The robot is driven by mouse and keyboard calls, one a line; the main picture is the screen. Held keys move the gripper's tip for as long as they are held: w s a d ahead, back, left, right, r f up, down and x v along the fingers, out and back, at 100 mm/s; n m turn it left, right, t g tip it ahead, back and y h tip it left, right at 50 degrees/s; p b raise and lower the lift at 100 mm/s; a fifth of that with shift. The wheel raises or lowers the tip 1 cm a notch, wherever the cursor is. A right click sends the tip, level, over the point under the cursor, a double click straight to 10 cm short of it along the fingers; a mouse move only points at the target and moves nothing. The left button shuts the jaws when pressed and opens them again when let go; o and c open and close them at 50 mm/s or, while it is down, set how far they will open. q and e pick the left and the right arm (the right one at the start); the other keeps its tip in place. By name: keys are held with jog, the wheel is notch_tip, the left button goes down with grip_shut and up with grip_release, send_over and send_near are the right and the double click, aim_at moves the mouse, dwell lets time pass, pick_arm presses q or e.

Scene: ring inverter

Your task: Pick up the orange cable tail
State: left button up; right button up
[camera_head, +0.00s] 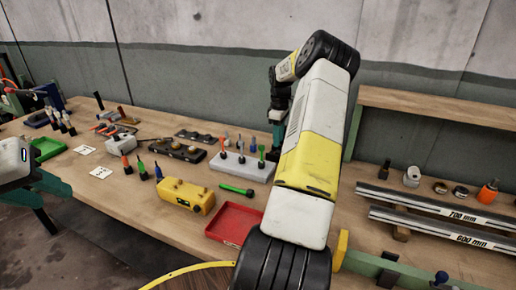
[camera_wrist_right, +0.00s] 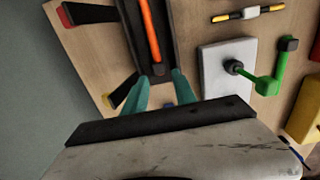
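In the right wrist view, an orange cable-like strip (camera_wrist_right: 150,32) lies along a dark channel-shaped block (camera_wrist_right: 158,68); its far end runs out of the top of the picture. My right gripper (camera_wrist_right: 160,76) has its two teal fingers spread apart, one either side of the block's near end. I see nothing held between them; whether they touch the block I cannot tell. In the head view my right gripper (camera_head: 277,135) points down over the bench behind my own arm, and the orange strip is not clearly visible. My left gripper (camera_head: 57,186) is partly in view at the left edge, away from the strip.
A grey block with coloured upright pieces (camera_head: 242,168) stands left of my right arm. A yellow box (camera_head: 185,195), a green marker (camera_head: 236,189) and a red tray (camera_head: 234,224) sit nearer the front. Metal rails (camera_head: 440,210) lie at the right. A wall closes off the back.

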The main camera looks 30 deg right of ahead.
aim_at(278, 151)
notch_tip(278, 151, down, 6)
jog(key=shift+d+r, duration=0.1)
grip_shut()
